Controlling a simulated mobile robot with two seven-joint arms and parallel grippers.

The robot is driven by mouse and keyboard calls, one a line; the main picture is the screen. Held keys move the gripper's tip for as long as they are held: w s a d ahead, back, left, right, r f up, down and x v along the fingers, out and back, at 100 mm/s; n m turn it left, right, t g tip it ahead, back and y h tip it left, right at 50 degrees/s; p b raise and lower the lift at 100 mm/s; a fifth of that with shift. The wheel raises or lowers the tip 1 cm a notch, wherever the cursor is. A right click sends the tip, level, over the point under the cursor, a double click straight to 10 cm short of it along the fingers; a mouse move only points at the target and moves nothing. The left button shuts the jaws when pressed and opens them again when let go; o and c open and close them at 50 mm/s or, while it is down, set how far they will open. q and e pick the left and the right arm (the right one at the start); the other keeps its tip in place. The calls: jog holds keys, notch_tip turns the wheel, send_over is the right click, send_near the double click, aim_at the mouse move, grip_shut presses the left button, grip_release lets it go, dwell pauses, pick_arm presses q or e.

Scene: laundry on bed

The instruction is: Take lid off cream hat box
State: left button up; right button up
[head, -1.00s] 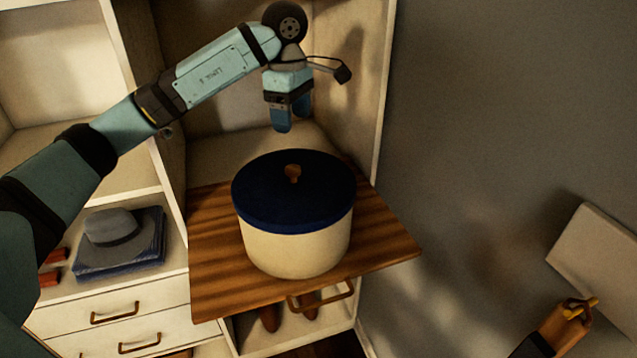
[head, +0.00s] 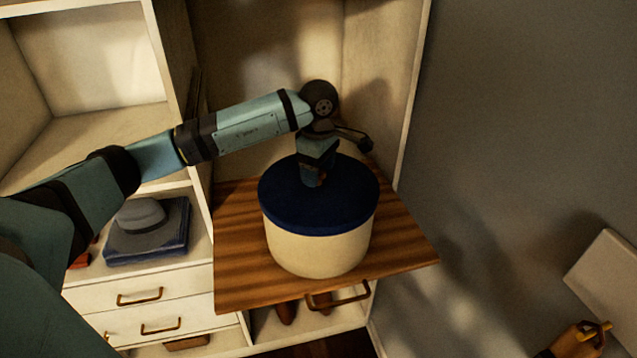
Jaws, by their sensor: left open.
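The cream hat box (head: 318,253) stands upright on a pulled-out wooden shelf. Its dark blue lid (head: 345,205) sits on top, level and closed. My left gripper (head: 314,184) points down at the middle of the lid, where the knob is. The gripper hides the knob, so I cannot tell whether the fingers are around it or touching it. The left jaws are open. My right gripper is not in view.
The wooden shelf (head: 400,255) has a brass handle at its front edge. A grey hat (head: 140,215) lies on folded blue cloth (head: 150,243) in the compartment to the left. White drawers are below it. A grey wall is at the right.

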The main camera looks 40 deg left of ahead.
pick_arm(q)
jog(key=shift+f, duration=0.6)
jog(key=c, duration=1)
jog(key=shift+c, duration=0.2)
jog(key=shift+r, duration=0.15)
